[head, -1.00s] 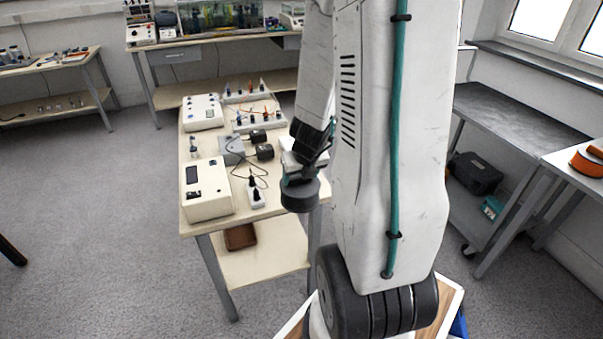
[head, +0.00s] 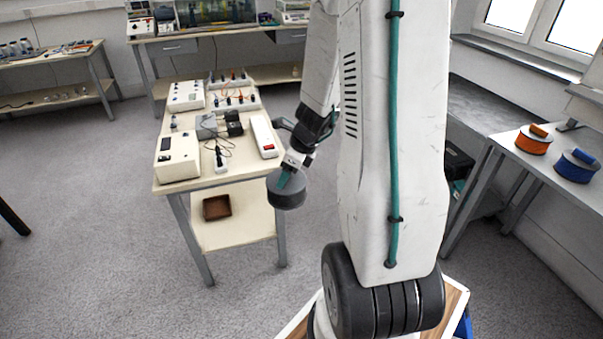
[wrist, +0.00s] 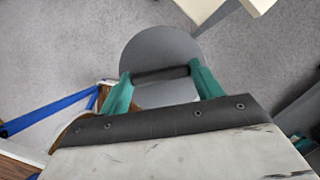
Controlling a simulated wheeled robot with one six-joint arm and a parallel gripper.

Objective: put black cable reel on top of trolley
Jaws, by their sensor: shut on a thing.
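The black cable reel (head: 287,195), a dark grey disc, hangs from my gripper (head: 289,177) in the head view. In the wrist view the reel (wrist: 160,46) fills the space ahead of my gripper (wrist: 163,78), whose teal fingers are shut on its handle bar. The reel is in the air, just right of the front part of the bench, with floor behind it.
The cream bench (head: 235,165) holds instruments, a power strip (head: 264,136) and cables; a brown box (head: 216,207) is on its lower shelf. A table at the right carries an orange reel (head: 533,144) and a blue reel (head: 575,171). The floor at left (head: 80,220) is clear.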

